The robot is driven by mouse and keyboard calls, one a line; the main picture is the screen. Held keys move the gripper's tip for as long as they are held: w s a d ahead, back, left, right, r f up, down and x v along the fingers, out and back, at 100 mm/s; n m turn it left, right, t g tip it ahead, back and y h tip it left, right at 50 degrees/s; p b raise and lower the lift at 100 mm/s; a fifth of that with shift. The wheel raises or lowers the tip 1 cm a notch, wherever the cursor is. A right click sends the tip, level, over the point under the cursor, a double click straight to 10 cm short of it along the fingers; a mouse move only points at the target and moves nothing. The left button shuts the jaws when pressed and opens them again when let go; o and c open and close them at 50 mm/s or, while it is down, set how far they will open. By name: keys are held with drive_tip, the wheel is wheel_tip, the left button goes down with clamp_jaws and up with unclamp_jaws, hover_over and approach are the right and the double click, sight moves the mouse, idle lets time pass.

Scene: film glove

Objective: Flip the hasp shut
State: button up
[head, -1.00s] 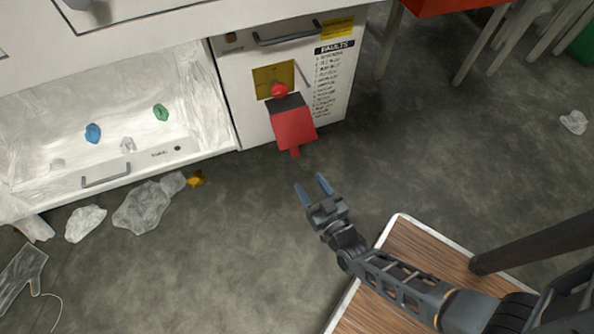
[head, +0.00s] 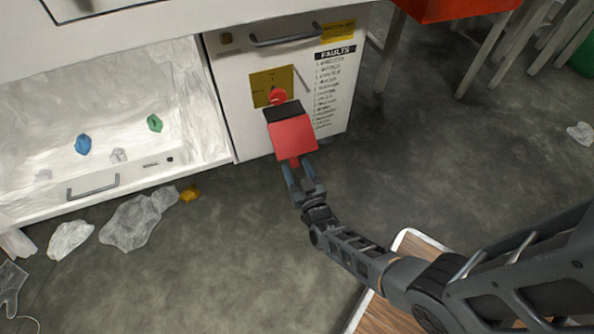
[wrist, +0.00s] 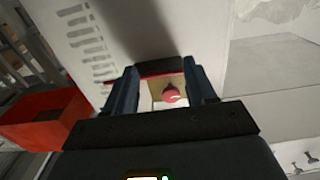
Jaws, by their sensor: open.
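The hasp's red flap (head: 293,138) with its black band (head: 283,111) sticks out from the front of a white cabinet, below a red knob (head: 278,97) on a yellow plate (head: 260,80). The flap stands out from the plate and is not lying against it. My gripper (head: 296,170) is open, with its fingers at the flap's lower, outer end. In the wrist view the flap (wrist: 145,78) shows nearly edge-on between the open fingers, with the red knob (wrist: 173,95) beyond it. I cannot tell whether the fingers touch the flap.
An open white drawer (head: 200,160) with crumpled film and small coloured lumps is left of the hasp. Clear film (head: 135,222) and a yellow scrap (head: 190,193) lie on the floor. A red bin (head: 450,8) stands at the upper right.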

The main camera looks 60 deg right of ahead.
drive_tip(key=shift+w+d, duration=0.1)
drive_tip(key=shift+c, duration=0.4)
clamp_jaws()
